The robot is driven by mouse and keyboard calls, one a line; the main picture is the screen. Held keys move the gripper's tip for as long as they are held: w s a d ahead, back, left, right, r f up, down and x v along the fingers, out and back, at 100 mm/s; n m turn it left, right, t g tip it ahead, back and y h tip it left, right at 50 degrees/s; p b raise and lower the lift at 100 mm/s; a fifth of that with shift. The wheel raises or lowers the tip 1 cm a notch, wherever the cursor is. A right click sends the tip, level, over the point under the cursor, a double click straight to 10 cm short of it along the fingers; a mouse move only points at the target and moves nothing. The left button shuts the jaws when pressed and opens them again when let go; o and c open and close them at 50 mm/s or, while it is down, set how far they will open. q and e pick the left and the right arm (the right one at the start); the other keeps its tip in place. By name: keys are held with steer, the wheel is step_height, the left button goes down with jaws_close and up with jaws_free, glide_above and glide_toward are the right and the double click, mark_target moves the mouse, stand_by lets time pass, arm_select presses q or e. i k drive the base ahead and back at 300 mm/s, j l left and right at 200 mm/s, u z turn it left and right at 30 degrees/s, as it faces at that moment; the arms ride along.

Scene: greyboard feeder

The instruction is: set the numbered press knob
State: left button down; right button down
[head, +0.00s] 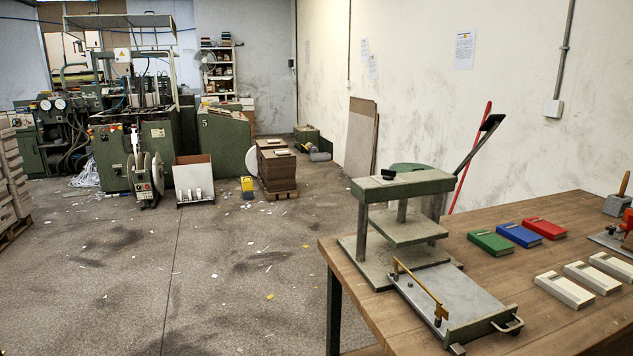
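A grey-green bench press (405,188) stands on the left part of the wooden table, with a flat plate on two posts. A small black knob or cap (388,174) sits on its top beam; no numbers can be read on it. Farther off on the left stands a large green machine (125,150) with a control panel and round parts. Any numbered knob on it is too small to make out. Neither of my grippers is in view.
A wooden table (560,220) at the right bears green (491,242), blue (519,235) and red (545,228) books and several pale blocks. A metal tray (445,293) lies before the press. Stacked board (277,170) stands on the floor. The middle floor is open, with paper scraps.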

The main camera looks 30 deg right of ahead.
mark_target(388, 174)
steer(key=z, duration=1.35)
